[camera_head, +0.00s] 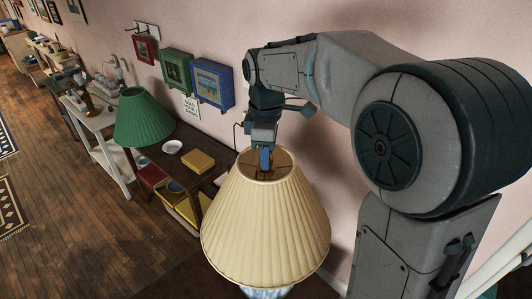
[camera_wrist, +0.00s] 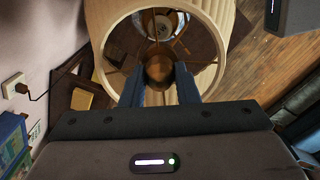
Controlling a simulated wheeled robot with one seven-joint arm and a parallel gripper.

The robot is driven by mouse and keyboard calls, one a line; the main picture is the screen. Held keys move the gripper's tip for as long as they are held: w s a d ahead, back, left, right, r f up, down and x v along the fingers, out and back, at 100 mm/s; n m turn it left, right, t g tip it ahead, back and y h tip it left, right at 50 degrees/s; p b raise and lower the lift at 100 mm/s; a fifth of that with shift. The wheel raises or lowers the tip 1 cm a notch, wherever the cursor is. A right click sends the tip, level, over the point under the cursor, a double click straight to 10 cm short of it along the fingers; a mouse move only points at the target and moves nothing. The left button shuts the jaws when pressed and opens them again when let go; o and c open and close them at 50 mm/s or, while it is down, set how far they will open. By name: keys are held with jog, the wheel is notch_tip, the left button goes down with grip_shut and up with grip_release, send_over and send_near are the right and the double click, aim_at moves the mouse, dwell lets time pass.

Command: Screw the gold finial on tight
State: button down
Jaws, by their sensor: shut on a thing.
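A lamp with a cream pleated shade (camera_head: 265,232) stands in front of me, and its inner wall shows in the wrist view (camera_wrist: 218,22). A bit of its pale blue-and-white base (camera_head: 265,292) shows below. My gripper (camera_head: 265,160) points down into the shade's open top. In the wrist view, its two blue fingers (camera_wrist: 160,84) are closed on the round gold-brown finial (camera_wrist: 158,68) at the middle of the shade's top. The finial's threads and the seat under it are hidden, so I cannot tell how tight it sits. In the head view the fingers hide the finial.
A green-shaded lamp (camera_head: 144,117) stands to the left. A dark wooden table (camera_head: 178,150) holds a white bowl (camera_head: 172,147) and a tan box (camera_head: 198,161). Framed pictures (camera_head: 212,82) hang on the pink wall close to my arm. Wooden floor (camera_head: 75,240) is clear at left.

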jog(key=c, duration=0.7)
grip_release()
jog(key=shift+o, duration=0.2)
notch_tip(320, 180, up, 14)
jog(key=b, duration=0.1)
jog(key=shift+f, duration=0.1)
jog(key=s+d+f+m+t+b, duration=0.2)
jog(key=s+d+f+m, duration=0.3)
jog(key=s+f+m, duration=0.2)
jog(key=s+d+f+m+t+b, duration=0.1)
jog(key=s+d+f+m+b, duration=0.2)
jog(key=f, duration=1.3)
jog(key=s+d+m, duration=0.2)
jog(key=s+m, duration=0.3)
jog(key=s, duration=0.3)
jog(key=shift+d+m+t, duration=0.15)
jog(key=shift+m+t, duration=0.15)
jog(key=shift+t, duration=0.1)
